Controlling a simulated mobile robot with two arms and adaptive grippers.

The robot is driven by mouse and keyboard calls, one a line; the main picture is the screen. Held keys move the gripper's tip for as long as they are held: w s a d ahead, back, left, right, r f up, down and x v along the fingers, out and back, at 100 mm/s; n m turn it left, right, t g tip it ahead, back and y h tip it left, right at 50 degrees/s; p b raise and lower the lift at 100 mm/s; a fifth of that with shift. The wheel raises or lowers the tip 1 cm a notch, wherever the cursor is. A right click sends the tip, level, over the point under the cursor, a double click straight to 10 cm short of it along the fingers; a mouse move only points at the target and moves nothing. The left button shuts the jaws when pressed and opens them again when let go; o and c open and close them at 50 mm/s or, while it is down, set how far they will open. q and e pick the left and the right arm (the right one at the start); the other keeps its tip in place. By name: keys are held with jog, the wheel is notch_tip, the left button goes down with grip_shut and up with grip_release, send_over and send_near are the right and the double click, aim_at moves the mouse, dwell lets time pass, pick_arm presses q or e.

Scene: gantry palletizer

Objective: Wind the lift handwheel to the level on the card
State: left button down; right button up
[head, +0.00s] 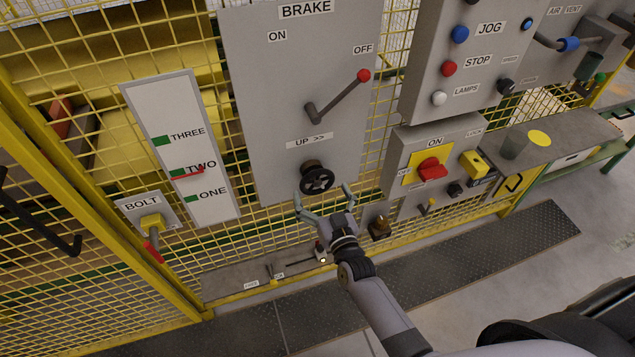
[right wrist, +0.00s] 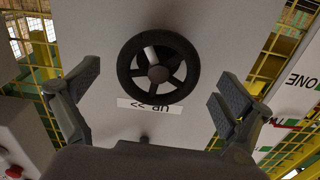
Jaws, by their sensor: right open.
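The black handwheel (head: 317,180) sits low on the grey BRAKE panel, under an "UP >>" label (head: 309,140). My right gripper (head: 322,196) is open just in front of and below the wheel. In the right wrist view the spoked handwheel (right wrist: 158,73) appears between the spread, empty fingers, which look clear of it. A white level scale (head: 178,128) marked THREE, TWO and ONE with green blocks stands left of the panel. Its red pointer (head: 187,174) is at TWO, slightly tilted in view. I cannot identify a separate level card. My left gripper is not in view.
The brake lever with a red knob (head: 363,76) projects above the wheel. A red rotary switch (head: 431,170) and a padlock-like yellow block (head: 473,164) are to the right. A BOLT handle (head: 152,235) is at left. Yellow mesh fencing (head: 250,235) surrounds the panels.

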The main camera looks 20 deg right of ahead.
jog(key=shift+w, duration=1.45)
jog(key=shift+c, duration=0.2)
jog(key=c, duration=1.1)
